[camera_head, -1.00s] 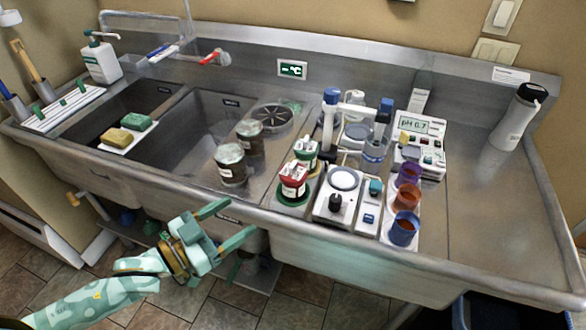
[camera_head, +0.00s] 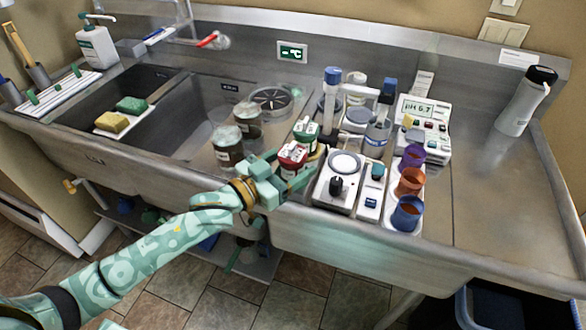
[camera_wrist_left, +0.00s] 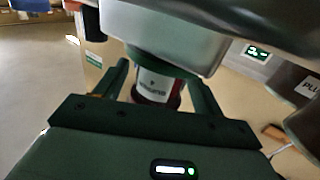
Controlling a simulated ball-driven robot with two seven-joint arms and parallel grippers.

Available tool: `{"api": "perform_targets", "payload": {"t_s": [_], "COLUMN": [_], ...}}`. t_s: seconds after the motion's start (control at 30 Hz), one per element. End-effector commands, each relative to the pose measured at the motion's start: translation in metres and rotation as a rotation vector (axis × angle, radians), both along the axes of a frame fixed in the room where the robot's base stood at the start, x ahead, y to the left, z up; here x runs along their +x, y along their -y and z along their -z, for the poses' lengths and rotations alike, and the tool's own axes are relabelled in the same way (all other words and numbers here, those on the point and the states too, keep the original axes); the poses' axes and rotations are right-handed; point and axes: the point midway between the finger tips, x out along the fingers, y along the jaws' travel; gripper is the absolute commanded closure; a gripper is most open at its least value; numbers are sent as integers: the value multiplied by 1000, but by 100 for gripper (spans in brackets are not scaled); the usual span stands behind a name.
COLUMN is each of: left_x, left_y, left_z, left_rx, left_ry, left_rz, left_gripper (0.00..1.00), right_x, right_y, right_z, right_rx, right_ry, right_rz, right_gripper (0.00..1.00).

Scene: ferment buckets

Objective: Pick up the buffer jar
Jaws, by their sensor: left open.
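A small jar with a red top and a white label (camera_head: 292,154) stands at the sink's front edge, left of the white stirrer. A similar jar with a green top (camera_head: 306,131) stands just behind it. The label words are too small here to tell which is the buffer jar. My left gripper (camera_head: 284,169) is open, its fingers on either side of the red-topped jar's lower part. In the left wrist view a labelled jar (camera_wrist_left: 154,87) stands between the two fingers, its upper part hidden by a grey block-like shape. I cannot tell whether the fingers touch it.
The white stirrer (camera_head: 336,187) and a row of coloured cups (camera_head: 409,182) stand close on the right. The counter at the far right is mostly clear.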

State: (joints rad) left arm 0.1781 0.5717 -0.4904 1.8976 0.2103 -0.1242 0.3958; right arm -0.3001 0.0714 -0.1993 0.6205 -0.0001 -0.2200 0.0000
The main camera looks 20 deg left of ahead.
Motion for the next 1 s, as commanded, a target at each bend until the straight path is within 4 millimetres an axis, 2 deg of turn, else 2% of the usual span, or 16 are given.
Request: {"api": "perform_targets", "payload": {"t_s": [0.27, 0.5, 0.53, 0.83, 1.0], "left_x": [4, 4, 4, 4, 4], "left_y": [2, 2, 2, 2, 2], "left_z": [0, 0, 0, -2, -19], "left_rx": [1, 1, 1, 0, 0], "left_ry": [-1, -1, -1, 0, 5], "left_rz": [0, 0, 0, 0, 0], "left_gripper": [31, 98, 100, 100, 100], "right_x": [0, 0, 0, 0, 2], "right_y": [4, 7, 7, 8, 8], "right_z": [1, 1, 1, 0, -9], "right_rx": [-5, -9, -9, -10, -10], "right_ry": [0, 0, 0, 0, 5], "right_rz": [-3, -5, -5, -6, -6], "right_gripper": [100, 100, 100, 100, 100]}}
